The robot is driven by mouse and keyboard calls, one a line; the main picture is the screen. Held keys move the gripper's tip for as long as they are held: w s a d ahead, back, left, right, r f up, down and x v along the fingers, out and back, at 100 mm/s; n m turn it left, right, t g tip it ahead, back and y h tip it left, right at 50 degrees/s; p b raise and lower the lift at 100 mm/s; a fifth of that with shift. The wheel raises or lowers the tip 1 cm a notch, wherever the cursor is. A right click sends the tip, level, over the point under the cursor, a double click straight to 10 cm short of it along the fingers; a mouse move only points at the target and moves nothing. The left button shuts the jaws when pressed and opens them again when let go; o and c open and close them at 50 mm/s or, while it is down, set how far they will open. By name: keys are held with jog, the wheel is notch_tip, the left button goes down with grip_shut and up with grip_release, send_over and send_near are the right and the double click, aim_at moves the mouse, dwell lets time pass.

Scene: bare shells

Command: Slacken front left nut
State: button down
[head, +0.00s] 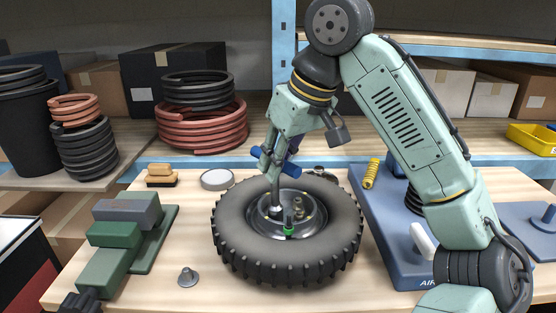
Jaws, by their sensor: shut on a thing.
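A black knobbly wheel (236,238) lies flat on the wooden workbench, its grey hub facing up. My gripper (273,172) is above the left part of the hub, shut on a tool with a blue handle (293,170). The tool's metal socket end (277,208) reaches down to the left side of the hub; whether it sits on a nut is too small to tell. Brass-coloured nuts (299,207) show to the right of the socket. A green piece (289,230) stands at the front of the hub. The nut under the socket is hidden.
A green vise (125,235) is at the bench's left and a blue compressor base (385,240) at the right, beside my arm. A small grey funnel-like part (188,277), a round tin (217,179) and a brush (161,175) lie around the wheel. Shelves stand behind.

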jog(key=shift+a, duration=0.1)
jog(key=shift+n+g+y, duration=0.3)
jog(key=shift+n+g, duration=0.3)
jog(key=shift+n, duration=1)
jog(key=shift+n+g, duration=0.5)
jog(key=shift+n, duration=0.7)
jog(key=shift+r+n, duration=0.1)
jog(key=shift+n, duration=0.3)
jog(key=shift+n+g, duration=0.7)
jog(key=shift+n, duration=0.6)
